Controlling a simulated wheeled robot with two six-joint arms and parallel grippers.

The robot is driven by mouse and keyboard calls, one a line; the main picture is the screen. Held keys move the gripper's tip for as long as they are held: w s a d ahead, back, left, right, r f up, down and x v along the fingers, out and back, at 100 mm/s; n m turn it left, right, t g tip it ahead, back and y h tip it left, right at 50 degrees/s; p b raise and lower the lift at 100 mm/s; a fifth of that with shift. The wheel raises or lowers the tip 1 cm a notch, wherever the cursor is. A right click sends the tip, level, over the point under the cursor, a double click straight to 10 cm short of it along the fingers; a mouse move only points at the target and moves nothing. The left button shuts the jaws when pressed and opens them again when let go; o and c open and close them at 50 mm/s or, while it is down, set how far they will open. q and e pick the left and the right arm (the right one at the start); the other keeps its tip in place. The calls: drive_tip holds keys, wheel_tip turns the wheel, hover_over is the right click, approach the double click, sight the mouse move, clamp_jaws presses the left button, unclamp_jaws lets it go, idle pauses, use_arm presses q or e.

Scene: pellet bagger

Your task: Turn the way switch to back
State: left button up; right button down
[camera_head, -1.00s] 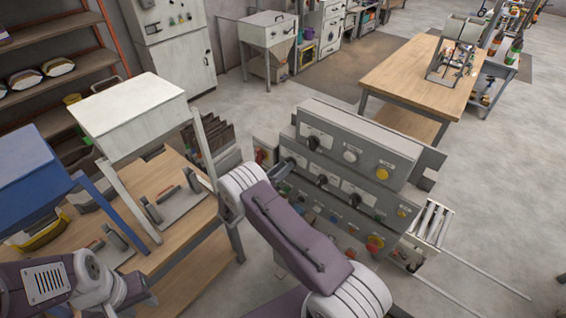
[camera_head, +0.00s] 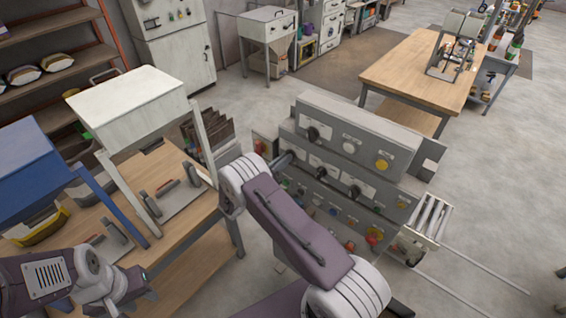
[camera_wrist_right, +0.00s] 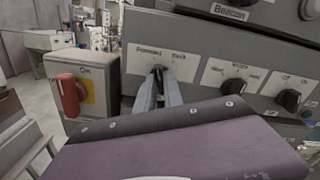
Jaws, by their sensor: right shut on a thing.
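The way switch (camera_wrist_right: 158,69) is a small dark knob on a white label in the right wrist view. The label seems to read forwards on its left and back on its right. My right gripper (camera_wrist_right: 161,84) is shut on the knob, its two narrow grey fingers hiding most of it, so the exact pointing is hard to tell. In the head view the right gripper (camera_head: 284,159) reaches the left end of the grey control panel (camera_head: 350,120), and the switch is hidden there. My left gripper (camera_head: 138,285) is low at the left, away from the panel; its jaws are unclear.
A box with a red handle (camera_wrist_right: 70,95) stands just left of the switch. Other black knobs (camera_wrist_right: 290,101) sit to its right, and a larger beacon knob (camera_wrist_right: 312,8) above. A wooden bench (camera_head: 190,235) with a white hopper (camera_head: 125,100) stands left of the panel.

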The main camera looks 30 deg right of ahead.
drive_tip(key=m+b, duration=1)
drive_tip(key=b, duration=0.2)
drive_tip(key=shift+s+d+m, duration=0.1)
drive_tip(key=shift+s+m, duration=0.05)
drive_tip(key=shift+m, duration=0.15)
drive_tip(key=c, duration=1.5)
unclamp_jaws()
drive_tip(key=shift+o, duration=0.2)
drive_tip(key=shift+d, duration=0.1)
